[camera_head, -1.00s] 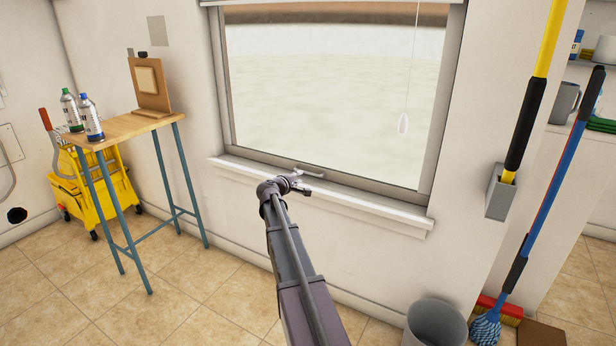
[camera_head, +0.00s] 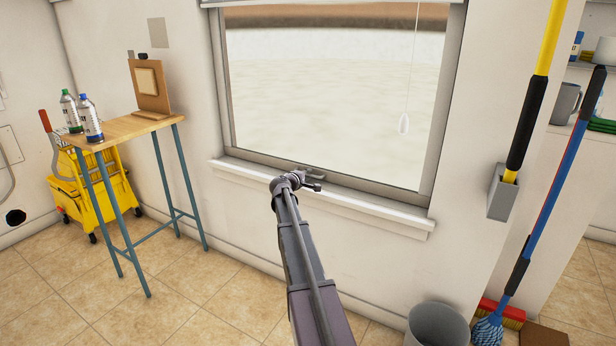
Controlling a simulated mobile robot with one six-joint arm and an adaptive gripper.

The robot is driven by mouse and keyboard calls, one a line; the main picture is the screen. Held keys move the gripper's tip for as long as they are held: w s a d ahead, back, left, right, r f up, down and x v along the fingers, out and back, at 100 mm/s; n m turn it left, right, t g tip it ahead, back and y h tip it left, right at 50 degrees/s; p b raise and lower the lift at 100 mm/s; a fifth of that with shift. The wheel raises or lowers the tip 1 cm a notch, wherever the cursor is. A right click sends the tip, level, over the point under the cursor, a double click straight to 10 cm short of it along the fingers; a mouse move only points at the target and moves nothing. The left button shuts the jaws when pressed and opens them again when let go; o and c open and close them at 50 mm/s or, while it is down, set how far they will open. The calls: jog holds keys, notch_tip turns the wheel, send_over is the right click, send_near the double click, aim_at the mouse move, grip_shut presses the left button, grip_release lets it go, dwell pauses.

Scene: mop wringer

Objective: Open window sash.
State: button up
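The window sash (camera_head: 380,188) has a grey frame around a large pane and sits in the wall ahead. It looks closed in its frame. A small grey handle (camera_head: 316,175) is at the middle of its bottom rail, partly hidden by my arm's end. My gripper (camera_head: 314,187) is at the sill, just in front of and below the handle in the picture. I cannot tell whether it touches the handle. Its fingers are small and dark, and their opening is not clear.
A white sill (camera_head: 385,215) juts out below the sash. A pull cord (camera_head: 404,123) hangs before the pane. A narrow table (camera_head: 128,128) with bottles stands left, a yellow mop bucket (camera_head: 70,196) behind it. A grey bin (camera_head: 437,325) and mops stand right.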

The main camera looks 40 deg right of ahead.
aim_at(313, 91)
grip_shut()
jog(key=shift+r, duration=0.1)
notch_tip(313, 91, up, 32)
jog(key=p, duration=3.2)
jog(key=shift+o, duration=1.1)
grip_release()
jog(key=shift+a+r, duration=0.1)
